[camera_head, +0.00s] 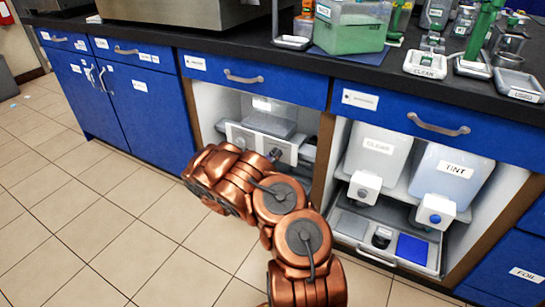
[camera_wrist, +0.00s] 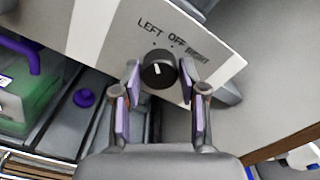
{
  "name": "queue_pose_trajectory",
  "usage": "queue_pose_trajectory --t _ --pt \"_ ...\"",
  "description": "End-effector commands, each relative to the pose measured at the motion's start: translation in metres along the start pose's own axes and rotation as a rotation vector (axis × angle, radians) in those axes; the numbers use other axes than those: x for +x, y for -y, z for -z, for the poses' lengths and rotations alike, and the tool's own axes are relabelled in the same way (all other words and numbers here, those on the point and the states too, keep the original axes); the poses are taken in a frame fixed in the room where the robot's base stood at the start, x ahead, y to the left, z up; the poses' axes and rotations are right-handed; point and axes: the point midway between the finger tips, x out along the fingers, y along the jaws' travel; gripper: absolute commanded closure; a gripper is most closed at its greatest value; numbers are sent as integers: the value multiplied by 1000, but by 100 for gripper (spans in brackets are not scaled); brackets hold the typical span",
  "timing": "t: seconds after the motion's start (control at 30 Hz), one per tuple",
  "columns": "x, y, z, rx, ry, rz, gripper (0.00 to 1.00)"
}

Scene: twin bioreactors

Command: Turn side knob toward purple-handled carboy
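In the wrist view, a round black side knob (camera_wrist: 158,72) with a white mark sits on a pale panel (camera_wrist: 120,30) lettered LEFT, OFF and RIGHT. The mark points roughly up the picture; I cannot tell exactly which label it meets. My gripper (camera_wrist: 160,68) is open, with one finger on each side of the knob and small gaps visible; contact is unclear. A purple-handled carboy (camera_wrist: 22,88) with green contents is at the left edge, partly cut off. In the head view, my copper arm reaches the panel (camera_head: 284,150) in the open cabinet and hides part of it.
A purple cap (camera_wrist: 84,97) lies left of my gripper. The cabinet's brown divider (camera_head: 324,150) stands right of the panel. CLEAR (camera_head: 378,148) and TINT (camera_head: 452,172) containers fill the neighbouring bay. The tiled floor (camera_head: 90,220) at left is clear.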

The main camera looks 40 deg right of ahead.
Motion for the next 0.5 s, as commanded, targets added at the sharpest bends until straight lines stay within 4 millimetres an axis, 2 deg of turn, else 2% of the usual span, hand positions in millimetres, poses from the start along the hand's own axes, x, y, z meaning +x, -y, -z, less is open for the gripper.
queue_pose_trajectory --t 0.03,0.17,0.5 --pt "0 0 0 0 0 0 50" --pt "0 0 0 1 1 0 36" --pt "-2 0 -1 1 2 -1 36"
